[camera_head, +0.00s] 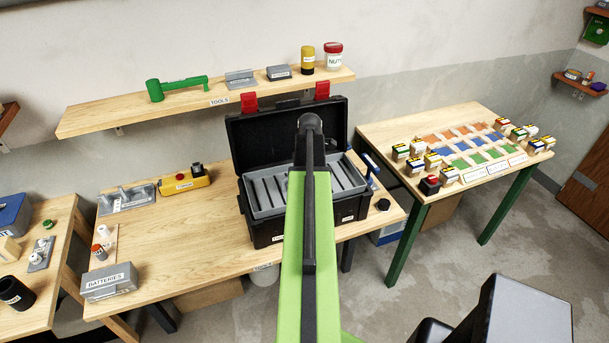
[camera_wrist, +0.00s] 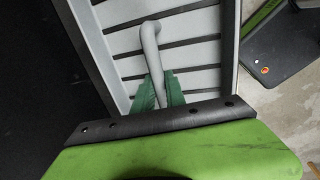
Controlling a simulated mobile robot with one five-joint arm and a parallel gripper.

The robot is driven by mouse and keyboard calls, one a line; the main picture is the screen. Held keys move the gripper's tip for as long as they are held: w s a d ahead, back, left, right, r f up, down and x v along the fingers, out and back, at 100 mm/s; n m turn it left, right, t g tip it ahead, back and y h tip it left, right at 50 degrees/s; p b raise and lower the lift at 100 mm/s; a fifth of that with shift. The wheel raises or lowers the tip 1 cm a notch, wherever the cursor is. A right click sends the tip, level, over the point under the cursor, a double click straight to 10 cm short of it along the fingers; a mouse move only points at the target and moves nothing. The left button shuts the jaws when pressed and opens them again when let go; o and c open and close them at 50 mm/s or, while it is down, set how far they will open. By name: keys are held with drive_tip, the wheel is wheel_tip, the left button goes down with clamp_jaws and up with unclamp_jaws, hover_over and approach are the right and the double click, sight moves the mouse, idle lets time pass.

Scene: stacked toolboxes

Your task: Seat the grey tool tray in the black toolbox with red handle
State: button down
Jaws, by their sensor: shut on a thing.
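The black toolbox (camera_head: 262,226) stands on the middle wooden bench with its lid (camera_head: 262,130) raised at the back. Two red pieces (camera_head: 322,90) show on the lid's top edge; a red handle is not clearly seen. The grey tool tray (camera_head: 268,190), with its slotted floor, is at the box's opening, within its walls. I cannot tell whether it rests on the box. In the wrist view the tray (camera_wrist: 196,52) fills the middle, with a grey bar handle (camera_wrist: 150,45). My gripper (camera_wrist: 160,92) is shut on this handle with its green fingers. My arm hides the tray's middle in the head view.
A wooden shelf (camera_head: 130,116) with tools is on the wall behind the open lid. A yellow tool (camera_head: 184,185) and a batteries box (camera_head: 109,283) lie on the bench left of the toolbox. A blue-handled clamp (camera_head: 371,164) stands close to its right.

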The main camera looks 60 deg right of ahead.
drive_tip(key=shift+f+b, duration=1.65)
drive_tip(key=shift+f, duration=0.1)
idle(2.0)
drive_tip(key=c, duration=1.3)
unclamp_jaws()
drive_tip(key=shift+r, duration=0.15)
wheel_tip(320, 180, up, 17)
drive_tip(key=s+a+p, duration=0.2)
drive_tip(key=p, duration=1.5)
drive_tip(key=shift+s, duration=0.35)
drive_tip(key=shift+w, duration=0.1)
